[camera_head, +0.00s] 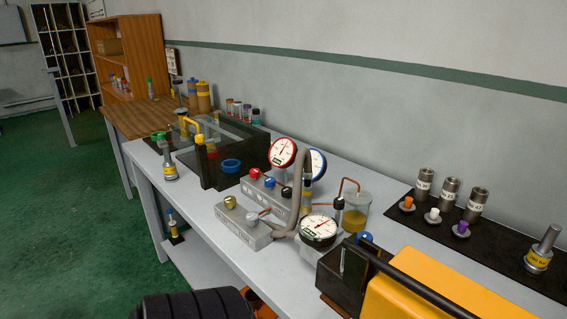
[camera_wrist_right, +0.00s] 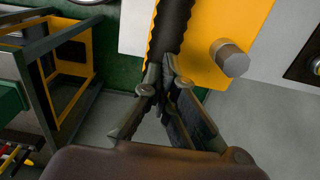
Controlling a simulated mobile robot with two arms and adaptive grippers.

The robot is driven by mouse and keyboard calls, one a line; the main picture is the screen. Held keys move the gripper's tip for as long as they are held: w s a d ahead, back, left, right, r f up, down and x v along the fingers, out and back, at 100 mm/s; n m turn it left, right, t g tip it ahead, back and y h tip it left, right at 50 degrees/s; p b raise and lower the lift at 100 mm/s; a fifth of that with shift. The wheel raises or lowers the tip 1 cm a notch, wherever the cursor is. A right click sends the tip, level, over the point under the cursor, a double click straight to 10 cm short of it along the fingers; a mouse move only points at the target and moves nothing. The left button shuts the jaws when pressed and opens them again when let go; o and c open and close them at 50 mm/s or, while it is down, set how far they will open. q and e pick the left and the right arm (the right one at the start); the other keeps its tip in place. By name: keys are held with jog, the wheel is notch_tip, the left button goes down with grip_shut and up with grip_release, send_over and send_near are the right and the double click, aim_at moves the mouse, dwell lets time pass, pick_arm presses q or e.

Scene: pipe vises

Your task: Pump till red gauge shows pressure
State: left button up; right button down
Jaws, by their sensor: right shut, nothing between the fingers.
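The red-rimmed gauge (camera_head: 283,152) stands on the grey valve block (camera_head: 267,194) in the head view, its dial facing me; its reading is too small to tell. A yellow unit (camera_head: 440,300), likely the pump, with a long black bar (camera_head: 405,272) across it, is at the lower right. In the right wrist view, a black ribbed handle (camera_wrist_right: 172,25) runs down over a yellow body (camera_wrist_right: 225,25). My right gripper (camera_wrist_right: 165,75) is shut and empty, its fingertips at the handle's lower end; whether they touch it is unclear. My left gripper is in neither view.
A blue-rimmed gauge (camera_head: 318,164) stands behind the red one, and a black-rimmed gauge (camera_head: 318,230) in front. A grey hose (camera_head: 303,180) and a jar (camera_head: 356,212) are near. Several metal cylinders stand on a black mat (camera_head: 400,212) at right.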

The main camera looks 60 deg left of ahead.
jog(key=r+p, duration=0.1)
jog(key=r, duration=0.1)
jog(key=r+p, duration=0.1)
jog(key=r, duration=0.1)
jog(key=r+p, duration=0.1)
jog(key=r, duration=0.1)
jog(key=shift+s+a+r+p, duration=0.1)
jog(key=shift+a+p, duration=0.2)
jog(key=shift+a, duration=0.05)
pick_arm(q)
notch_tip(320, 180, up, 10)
jog(key=p, duration=0.5)
pick_arm(e)
notch_tip(320, 180, up, 8)
jog(key=a, duration=0.2)
jog(key=shift+s, duration=0.3)
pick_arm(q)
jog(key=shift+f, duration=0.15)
pick_arm(e)
jog(key=shift+f, duration=0.3)
